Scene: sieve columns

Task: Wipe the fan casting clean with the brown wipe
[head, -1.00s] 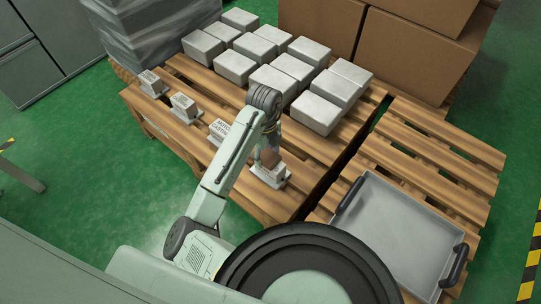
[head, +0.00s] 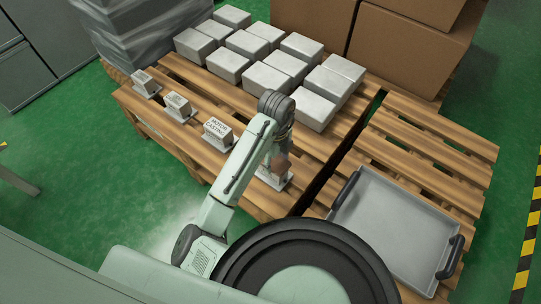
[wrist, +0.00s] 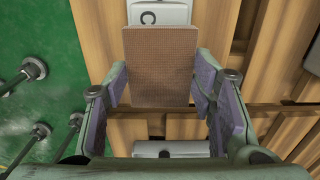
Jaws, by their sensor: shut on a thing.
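The brown wipe (wrist: 158,65) is held between my gripper's fingers (wrist: 160,88) in the wrist view. In the head view the brown wipe (head: 281,162) shows at my gripper (head: 281,150), just over a pale casting on a light base (head: 273,179) at the pallet's near right. My gripper hides most of that casting and no label on it can be read. Whether the wipe touches it I cannot tell. The motor casting (head: 217,133) stands to its left. Two more castings (head: 177,105) (head: 144,82) stand further left; their labels are too small to read.
Several grey blocks (head: 333,85) fill the back of the wooden pallet (head: 190,160). A grey tray with black handles (head: 390,225) lies on a second pallet at right. Cardboard boxes (head: 410,45) stand behind. A dark gap separates the pallets.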

